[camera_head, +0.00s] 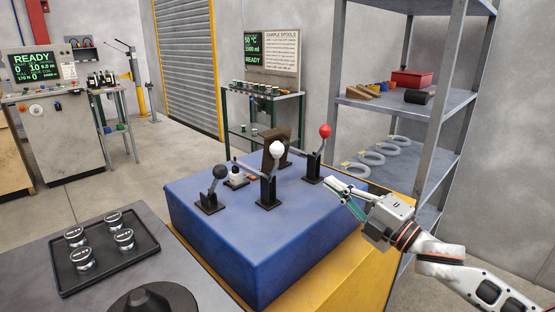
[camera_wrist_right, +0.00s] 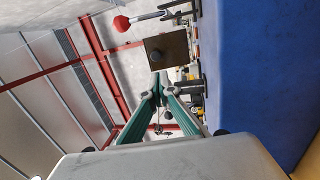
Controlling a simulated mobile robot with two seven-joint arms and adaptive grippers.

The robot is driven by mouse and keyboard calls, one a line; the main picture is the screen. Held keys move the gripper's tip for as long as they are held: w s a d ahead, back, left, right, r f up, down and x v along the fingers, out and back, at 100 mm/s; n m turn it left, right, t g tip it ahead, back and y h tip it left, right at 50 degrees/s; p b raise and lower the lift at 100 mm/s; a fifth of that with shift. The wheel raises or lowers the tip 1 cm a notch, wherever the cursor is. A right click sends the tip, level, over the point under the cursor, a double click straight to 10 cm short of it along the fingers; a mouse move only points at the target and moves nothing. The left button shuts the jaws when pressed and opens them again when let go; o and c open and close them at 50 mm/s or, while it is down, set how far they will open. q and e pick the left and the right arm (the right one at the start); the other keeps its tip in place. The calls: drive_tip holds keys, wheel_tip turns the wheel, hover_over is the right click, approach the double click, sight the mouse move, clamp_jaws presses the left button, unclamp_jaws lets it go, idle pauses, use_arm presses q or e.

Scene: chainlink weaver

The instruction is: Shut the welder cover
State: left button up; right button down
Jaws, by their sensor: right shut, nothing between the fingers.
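The blue machine block (camera_head: 265,235) stands in the middle of the head view, with black-based levers on top; I take it to be the welder. A brown plate (camera_head: 269,150) stands upright among the levers, possibly the cover; I cannot tell for sure. It shows in the right wrist view as a brown square (camera_wrist_right: 178,43) with a dark round knob. My right gripper (camera_head: 330,184) is shut and empty, above the block's right side, apart from the levers. Its closed fingertips (camera_wrist_right: 158,84) point toward the brown square. My left gripper is out of view.
A black tray (camera_head: 108,259) with several round tins sits front left. A metal shelf (camera_head: 455,100) with grey rings stands behind my right arm.

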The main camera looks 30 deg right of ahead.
sight(286, 147)
drive_tip(key=shift+w+a+r, duration=0.1)
drive_tip(key=shift+w+r, duration=0.15)
drive_tip(key=shift+r, duration=0.35)
drive_tip(key=shift+w+a+r, duration=0.1)
drive_tip(key=shift+w+r, duration=0.05)
drive_tip(key=shift+w, duration=0.1)
drive_tip(key=x, duration=1.2)
drive_tip(key=shift+w, duration=0.2)
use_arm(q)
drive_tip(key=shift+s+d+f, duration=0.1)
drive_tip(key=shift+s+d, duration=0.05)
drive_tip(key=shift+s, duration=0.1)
use_arm(e)
drive_tip(key=shift+w+a, duration=0.1)
drive_tip(key=shift+w+r, duration=0.15)
drive_tip(key=shift+r, duration=0.05)
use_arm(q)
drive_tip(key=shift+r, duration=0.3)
use_arm(e)
drive_tip(key=shift+w, duration=0.1)
